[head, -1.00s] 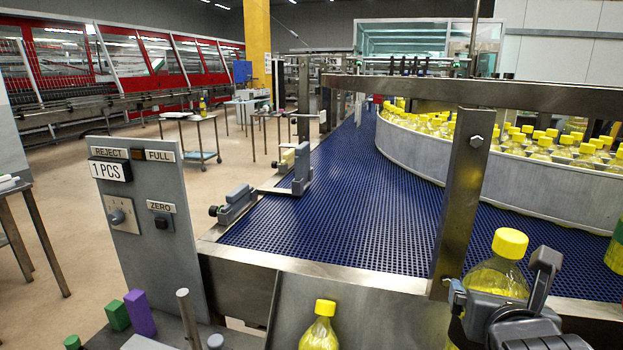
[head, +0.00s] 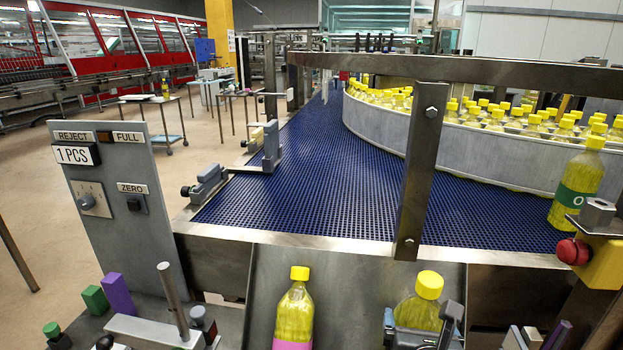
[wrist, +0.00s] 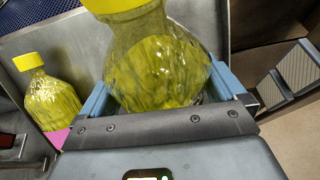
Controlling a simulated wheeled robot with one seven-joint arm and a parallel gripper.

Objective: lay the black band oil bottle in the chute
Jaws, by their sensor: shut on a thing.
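My gripper (head: 420,322) is shut on a clear oil bottle (head: 416,308) with yellow oil and a yellow cap. Its band is hidden by the jaws, so I cannot tell the colour. In the wrist view the bottle (wrist: 160,60) sits between the two blue-grey jaws, cap pointing away. The grey metal chute (head: 365,275) slopes down from the belt's near edge. The held bottle is in front of the chute's right part; I cannot tell if it touches. Another oil bottle with a pink band (head: 294,318) lies in the chute to the left, apart from the held one.
A panel (head: 110,190) with switches stands left of the chute. A steel post (head: 418,170) rises behind the held bottle. A green-banded bottle (head: 577,185) stands on the blue belt (head: 320,190) at right, near a red knob (head: 573,251). Coloured blocks lie at lower left.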

